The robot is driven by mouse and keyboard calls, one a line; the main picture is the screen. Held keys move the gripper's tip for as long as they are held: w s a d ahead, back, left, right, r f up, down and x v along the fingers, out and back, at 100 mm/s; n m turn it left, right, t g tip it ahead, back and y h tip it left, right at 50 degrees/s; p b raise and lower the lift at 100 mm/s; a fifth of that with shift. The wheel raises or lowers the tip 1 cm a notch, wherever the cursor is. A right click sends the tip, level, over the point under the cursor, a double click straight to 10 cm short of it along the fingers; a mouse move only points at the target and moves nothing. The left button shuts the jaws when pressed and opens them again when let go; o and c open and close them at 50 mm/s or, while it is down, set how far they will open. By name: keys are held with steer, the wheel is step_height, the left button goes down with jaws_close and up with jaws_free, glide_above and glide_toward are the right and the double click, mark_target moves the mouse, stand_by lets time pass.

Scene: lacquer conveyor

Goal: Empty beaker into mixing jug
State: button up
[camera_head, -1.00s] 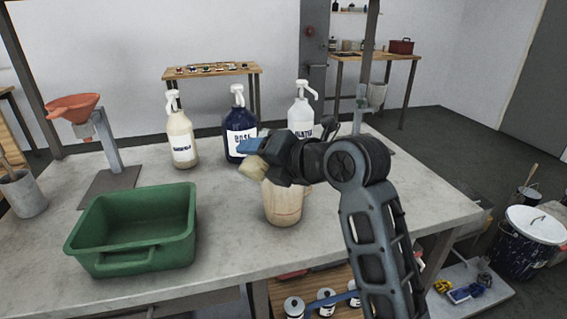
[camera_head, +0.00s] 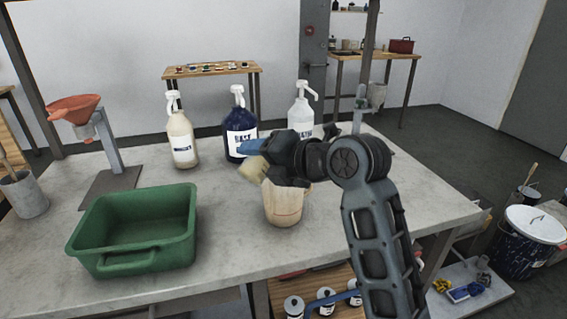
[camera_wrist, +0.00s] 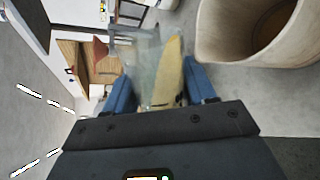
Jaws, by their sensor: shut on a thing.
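The beaker (camera_wrist: 140,62) is clear, with cream-yellow contents lying along one side. My gripper (camera_head: 255,160) is shut on it; its blue fingers are on both sides in the wrist view (camera_wrist: 155,90). In the head view the beaker (camera_head: 251,171) is tilted, and much of it is hidden by the gripper. The mixing jug (camera_head: 284,204) is beige and stands upright on the table, just below and right of the beaker. In the wrist view the jug (camera_wrist: 225,35) is open at upper right, with brownish contents inside. I see no stream between them.
A green bin (camera_head: 180,240) stands on the table at front left. White (camera_head: 181,140), dark blue (camera_head: 238,120) and pale (camera_head: 301,112) pump bottles stand behind the jug. An orange funnel on a stand (camera_head: 75,108) is at left. The front table between bin and jug is clear.

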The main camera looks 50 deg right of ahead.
steer(key=shift+r+m+y+p, duration=0.3)
steer(key=shift+r+m+p, duration=0.1)
steer(key=shift+p, duration=0.15)
steer(key=shift+w+d+r+m+y+p, duration=0.1)
steer(key=shift+d+r+m+y+p, duration=0.15)
steer(key=shift+d+p, duration=0.2)
steer(key=shift+d+r+m+y+p, duration=0.1)
steer(key=shift+d+m+y+p, duration=0.05)
steer(key=shift+d+m+p, duration=0.25)
stand_by(0.8)
steer(key=shift+f+m+g+y+p, duration=0.3)
steer(key=shift+f+m+g+p, duration=0.05)
steer(key=shift+f+m+g, duration=0.1)
stand_by(0.9)
steer(key=shift+d+r+m+y+p, duration=0.2)
steer(key=shift+m+y+p, duration=0.1)
steer(key=shift+p, duration=0.1)
